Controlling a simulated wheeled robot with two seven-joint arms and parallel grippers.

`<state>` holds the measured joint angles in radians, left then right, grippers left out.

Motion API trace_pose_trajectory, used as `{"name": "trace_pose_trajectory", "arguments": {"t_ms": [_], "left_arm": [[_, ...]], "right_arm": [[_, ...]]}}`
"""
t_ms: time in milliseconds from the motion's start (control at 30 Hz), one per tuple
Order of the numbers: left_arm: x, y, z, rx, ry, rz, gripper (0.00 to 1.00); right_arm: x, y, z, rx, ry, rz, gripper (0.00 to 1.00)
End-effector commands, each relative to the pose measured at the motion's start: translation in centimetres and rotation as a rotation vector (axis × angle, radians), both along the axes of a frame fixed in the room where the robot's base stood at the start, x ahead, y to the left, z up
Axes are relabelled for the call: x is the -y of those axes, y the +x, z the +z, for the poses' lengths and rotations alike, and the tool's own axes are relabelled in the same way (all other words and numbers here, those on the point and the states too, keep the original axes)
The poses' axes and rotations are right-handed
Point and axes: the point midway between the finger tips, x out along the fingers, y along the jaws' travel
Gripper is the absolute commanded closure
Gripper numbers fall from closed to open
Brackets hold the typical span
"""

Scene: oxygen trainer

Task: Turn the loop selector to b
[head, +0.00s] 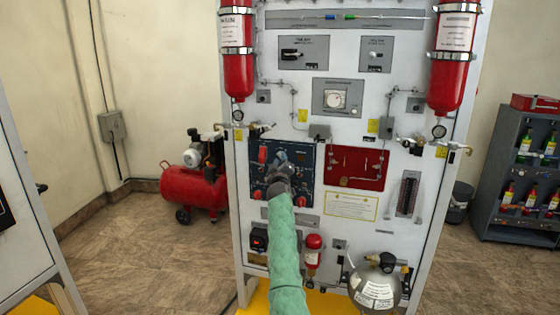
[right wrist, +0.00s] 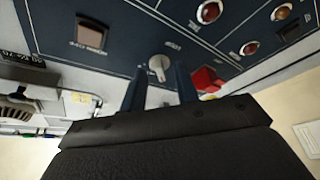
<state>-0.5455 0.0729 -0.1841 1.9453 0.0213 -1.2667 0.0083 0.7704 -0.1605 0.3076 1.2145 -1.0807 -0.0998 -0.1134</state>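The blue panel (head: 303,197) on the white trainer board is partly covered by my right gripper (head: 281,165) and its green-sleeved arm. In the right wrist view, a small grey rotary knob (right wrist: 160,64) sits on this dark blue panel. The fingers of my right gripper (right wrist: 159,82) are apart, one to each side of the knob in the picture. I cannot tell whether they touch it. My left gripper is not in view.
Red lamps (right wrist: 209,12) and a red switch (right wrist: 205,80) lie near the knob. A red panel (head: 356,168) is to the right of the blue one. Red cylinders (head: 238,60) flank the board. A red compressor (head: 192,188) and a dark shelf (head: 512,235) stand beside it.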

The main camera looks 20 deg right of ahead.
Motion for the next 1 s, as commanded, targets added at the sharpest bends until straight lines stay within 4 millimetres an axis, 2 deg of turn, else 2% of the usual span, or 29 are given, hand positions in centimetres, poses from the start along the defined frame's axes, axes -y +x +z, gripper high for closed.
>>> {"name": "trace_pose_trajectory", "arguments": {"t_ms": [433,600,1000], "left_arm": [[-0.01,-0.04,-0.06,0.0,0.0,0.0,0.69],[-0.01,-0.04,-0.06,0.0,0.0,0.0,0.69],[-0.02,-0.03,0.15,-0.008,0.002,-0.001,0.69]], "right_arm": [[0.09,0.63,0.15,0.0,0.0,0.001,0.69],[0.09,0.62,0.14,0.0,0.0,0.001,1.0],[0.06,0.62,-0.07,0.003,0.006,0.001,1.0]]}}
